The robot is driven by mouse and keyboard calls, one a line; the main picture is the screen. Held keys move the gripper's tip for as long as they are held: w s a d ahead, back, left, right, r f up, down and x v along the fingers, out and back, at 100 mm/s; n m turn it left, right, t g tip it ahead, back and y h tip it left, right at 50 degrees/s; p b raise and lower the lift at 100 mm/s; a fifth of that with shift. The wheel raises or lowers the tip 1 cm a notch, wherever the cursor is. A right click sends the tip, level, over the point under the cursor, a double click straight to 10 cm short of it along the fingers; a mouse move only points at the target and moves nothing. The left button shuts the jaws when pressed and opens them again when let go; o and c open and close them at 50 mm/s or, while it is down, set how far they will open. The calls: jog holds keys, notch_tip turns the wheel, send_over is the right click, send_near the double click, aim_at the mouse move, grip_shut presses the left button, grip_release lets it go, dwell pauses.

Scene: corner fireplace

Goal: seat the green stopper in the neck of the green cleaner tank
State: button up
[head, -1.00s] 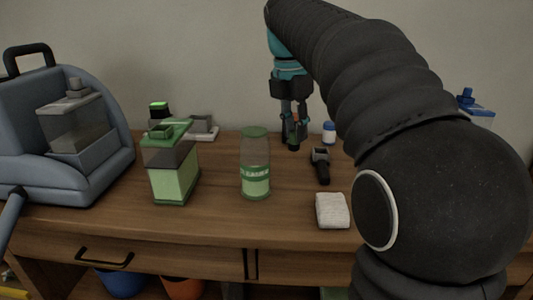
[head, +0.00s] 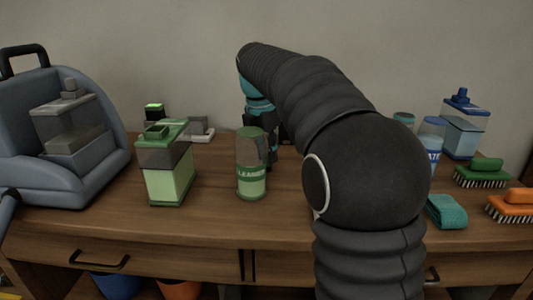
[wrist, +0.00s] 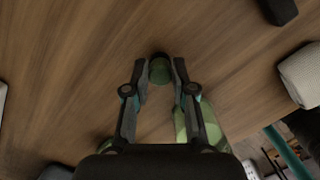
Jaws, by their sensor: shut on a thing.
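The green cleaner tank (head: 168,180) stands upright on the desk at left in the head view, with a grey band and a green lid. Its raised neck (head: 157,131) is on the lid. My gripper (wrist: 160,66) is shut on the green stopper (wrist: 160,72), which sits between the fingertips in the wrist view. In the head view my gripper is behind the green cleaner bottle, right of the tank and apart from it. The bottle hides the fingertips and the stopper there.
The green cleaner bottle (head: 251,180) stands between my gripper and the tank's right side. A blue-grey machine (head: 60,150) is at far left. A blue-lidded tank (head: 461,135) and brushes (head: 483,172) are at right.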

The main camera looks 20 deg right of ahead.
jog(key=o, duration=0.9)
